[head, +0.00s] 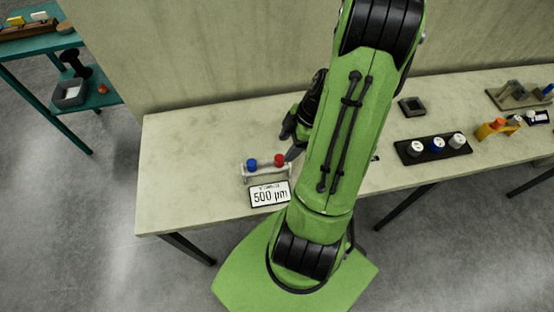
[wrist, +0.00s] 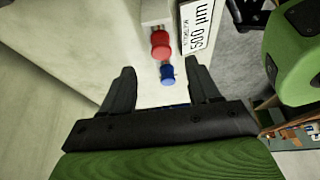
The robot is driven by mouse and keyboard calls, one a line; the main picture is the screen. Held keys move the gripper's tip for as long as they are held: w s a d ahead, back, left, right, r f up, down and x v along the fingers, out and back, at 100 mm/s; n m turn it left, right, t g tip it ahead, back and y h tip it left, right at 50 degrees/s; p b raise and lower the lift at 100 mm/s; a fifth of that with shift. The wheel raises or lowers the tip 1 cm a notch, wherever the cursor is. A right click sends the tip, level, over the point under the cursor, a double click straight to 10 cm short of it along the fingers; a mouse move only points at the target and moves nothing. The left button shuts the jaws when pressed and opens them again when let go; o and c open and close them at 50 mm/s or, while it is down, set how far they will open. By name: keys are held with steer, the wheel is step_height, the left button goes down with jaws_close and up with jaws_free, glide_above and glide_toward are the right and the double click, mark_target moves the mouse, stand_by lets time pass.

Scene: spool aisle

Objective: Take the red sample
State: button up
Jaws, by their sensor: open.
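The red sample (head: 279,160) sits at the right end of a small pale holder (head: 245,173) on the bench, with a blue sample (head: 252,163) to its left. In the wrist view the red sample (wrist: 161,45) is farther from my gripper than the blue sample (wrist: 167,75). My gripper (head: 291,143) is right by the red sample in the head view. In the wrist view my gripper (wrist: 161,78) is open, its two fingers on either side of the blue sample, with nothing visibly held. A "500 µm" sign (head: 270,194) stands in front of the holder.
The pale bench (head: 180,150) has free room left of the holder. A teal shelf (head: 100,95) stands far left.

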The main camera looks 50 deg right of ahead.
mark_target(281, 157)
steer(key=x, duration=0.5)
steer(key=shift+s+f, duration=0.2)
steer(key=shift+s, duration=0.05)
steer(key=shift+w+a+f, duration=0.1)
steer(key=shift+w+f, duration=0.1)
steer(key=shift+f, duration=0.2)
steer(key=shift+c, duration=0.5)
steer(key=c, duration=1)
